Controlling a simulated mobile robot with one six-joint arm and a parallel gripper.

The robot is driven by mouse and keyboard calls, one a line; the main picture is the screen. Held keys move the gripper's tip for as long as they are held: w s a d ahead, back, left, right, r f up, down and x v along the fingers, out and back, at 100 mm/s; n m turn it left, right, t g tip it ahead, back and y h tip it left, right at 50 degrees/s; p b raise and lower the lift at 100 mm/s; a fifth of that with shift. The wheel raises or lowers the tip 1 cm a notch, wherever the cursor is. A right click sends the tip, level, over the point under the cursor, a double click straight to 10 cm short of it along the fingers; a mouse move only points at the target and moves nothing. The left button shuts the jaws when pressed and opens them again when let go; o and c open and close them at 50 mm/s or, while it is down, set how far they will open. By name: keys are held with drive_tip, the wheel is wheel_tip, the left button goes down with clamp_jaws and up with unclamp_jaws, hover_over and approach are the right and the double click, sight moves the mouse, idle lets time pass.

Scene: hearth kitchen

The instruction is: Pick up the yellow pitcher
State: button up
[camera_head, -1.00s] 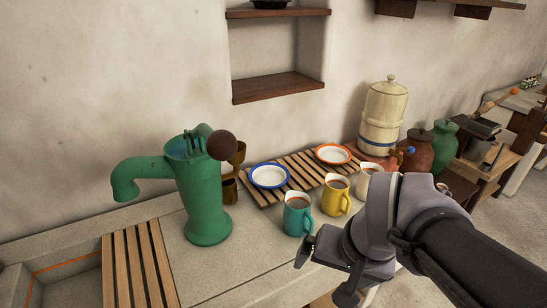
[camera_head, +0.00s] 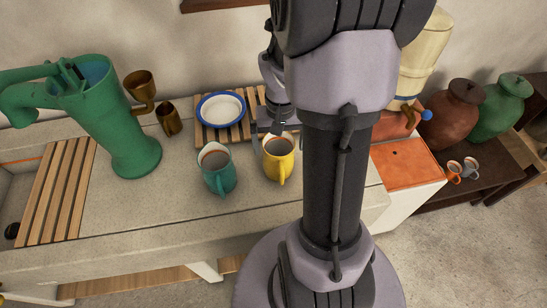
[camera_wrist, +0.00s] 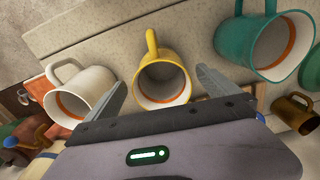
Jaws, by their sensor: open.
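The yellow pitcher (camera_head: 281,168) stands upright on the stone counter, right of the teal pitcher (camera_head: 219,178). Its handle faces my body in the head view. My gripper (camera_head: 267,130) is open at the pitcher's far side, by its rim; my arm hides part of it. In the wrist view the yellow pitcher (camera_wrist: 164,85) appears between the two spread fingers of my gripper (camera_wrist: 162,80), with its handle pointing away from the palm. I cannot tell whether the fingers touch it. The teal pitcher (camera_wrist: 255,45) and a white pitcher (camera_wrist: 83,93) flank it.
A slatted rack (camera_head: 238,133) with a blue-rimmed plate (camera_head: 221,108) lies behind. A green pump (camera_head: 133,150) and brass cups (camera_head: 168,118) stand at left. My arm covers the counter to the right. The counter's front strip (camera_head: 160,215) is clear.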

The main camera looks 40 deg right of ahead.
drive_tip(key=f+b, duration=0.2)
drive_tip(key=f, duration=0.2)
drive_tip(key=f+b, duration=0.2)
drive_tip(key=f, duration=0.3)
drive_tip(key=shift+w+d+f, duration=0.15)
drive_tip(key=shift+w+f, duration=0.05)
drive_tip(key=shift+r, duration=0.2)
drive_tip(key=shift+c, duration=0.2)
drive_tip(key=c, duration=1.5)
